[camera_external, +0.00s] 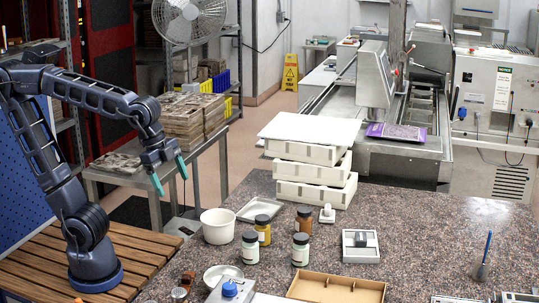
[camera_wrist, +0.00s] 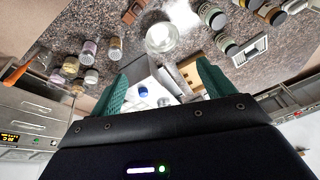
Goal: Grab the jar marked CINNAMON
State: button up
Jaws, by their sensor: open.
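In the external view several dark-lidded jars stand on the speckled stone counter: a mustard-yellow one (camera_external: 263,232), a brown one (camera_external: 304,222), and two pale ones, left (camera_external: 250,250) and right (camera_external: 300,254). Their labels are too small to read, so I cannot tell which is marked CINNAMON. In the wrist view jars show at the upper right (camera_wrist: 226,44), and several small containers (camera_wrist: 88,52) at the left. My gripper (camera_external: 169,178) has teal fingers pointing down, left of the counter and apart from the jars. In the wrist view my gripper (camera_wrist: 165,82) is open, with no jar between its fingers.
A white tub (camera_external: 218,226) and a shallow tray (camera_external: 260,210) stand left of the jars. Stacked white boxes (camera_external: 312,192) rise behind them. A tan open box (camera_external: 337,290) and a grey device (camera_external: 360,246) are in front and right. The counter's right side is mostly clear.

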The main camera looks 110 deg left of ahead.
jog(key=w+a+m+g, duration=0.1)
jog(key=w+a+m, duration=0.3)
jog(key=w+a, duration=0.5)
jog(key=m+g, duration=0.3)
jog(key=m, duration=0.8)
send_over(304, 210)
jog(key=shift+h, duration=0.3)
jog(key=f, duration=1.7)
jog(key=shift+s+a, duration=0.2)
jog(key=shift+a, duration=0.1)
jog(key=shift+a+f, duration=0.15)
jog(key=shift+f, duration=0.3)
notch_tip(304, 210, down, 5)
jog(key=shift+r, duration=0.1)
jog(key=shift+w+d+f, duration=0.15)
jog(key=shift+f, duration=1.2)
jog(key=shift+w+d+f, duration=0.1)
jog(key=shift+d+f, duration=0.05)
jog(key=shift+f, duration=1.15)
jog(key=shift+c, duration=0.2)
